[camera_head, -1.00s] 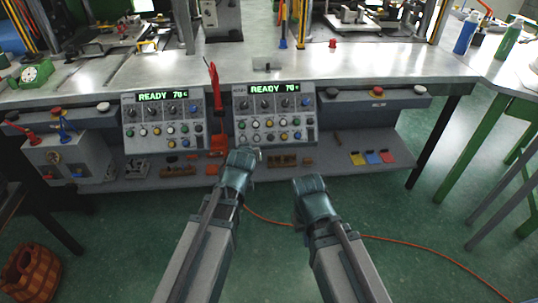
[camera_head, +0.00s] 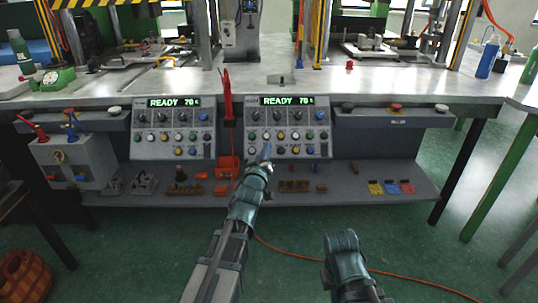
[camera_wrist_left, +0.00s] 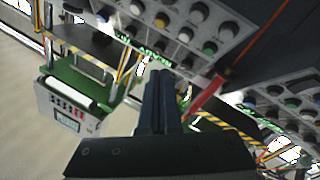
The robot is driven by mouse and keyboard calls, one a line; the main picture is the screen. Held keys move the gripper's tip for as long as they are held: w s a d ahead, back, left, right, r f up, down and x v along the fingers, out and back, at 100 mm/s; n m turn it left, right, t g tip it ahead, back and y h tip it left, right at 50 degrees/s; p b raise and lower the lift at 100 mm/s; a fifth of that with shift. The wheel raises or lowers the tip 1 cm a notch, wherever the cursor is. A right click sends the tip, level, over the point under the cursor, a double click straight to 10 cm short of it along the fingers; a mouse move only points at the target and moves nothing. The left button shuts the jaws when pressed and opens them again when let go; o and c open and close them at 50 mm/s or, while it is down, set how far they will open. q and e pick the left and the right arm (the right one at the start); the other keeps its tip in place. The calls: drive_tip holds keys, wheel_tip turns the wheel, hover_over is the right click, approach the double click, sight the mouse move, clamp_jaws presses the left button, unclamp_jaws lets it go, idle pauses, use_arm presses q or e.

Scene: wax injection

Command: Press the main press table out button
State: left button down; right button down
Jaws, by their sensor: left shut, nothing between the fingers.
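Two grey control panels with green "READY 70" displays hang on the bench front, a left panel (camera_head: 140,150) and a right panel (camera_head: 252,150). Each has dark knobs above rows of small coloured buttons. Button labels are too small to read, so I cannot tell which is the table out button. My left gripper (camera_head: 266,152) is shut and empty, its tips at the lower left part of the right panel in the head view; contact cannot be told. Its shut fingers (camera_wrist_left: 160,95) also show in the left wrist view. My right gripper (camera_head: 342,242) is low, away from the panels; its fingers are hidden.
A lower shelf (camera_head: 340,185) holds small blocks and coloured tags. An orange cable (camera_head: 320,263) lies on the green floor.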

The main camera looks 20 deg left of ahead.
use_arm(q)
drive_tip(key=w+a+f+b, duration=0.2)
drive_tip(key=w+f+b, duration=0.3)
drive_tip(key=w, duration=0.1)
drive_tip(key=shift+w+f+b, duration=0.25)
drive_tip(key=shift+f+b, duration=0.1)
drive_tip(key=shift+f, duration=0.1)
idle(2.2)
drive_tip(key=shift+w+f, duration=0.15)
drive_tip(key=shift+w, duration=0.15)
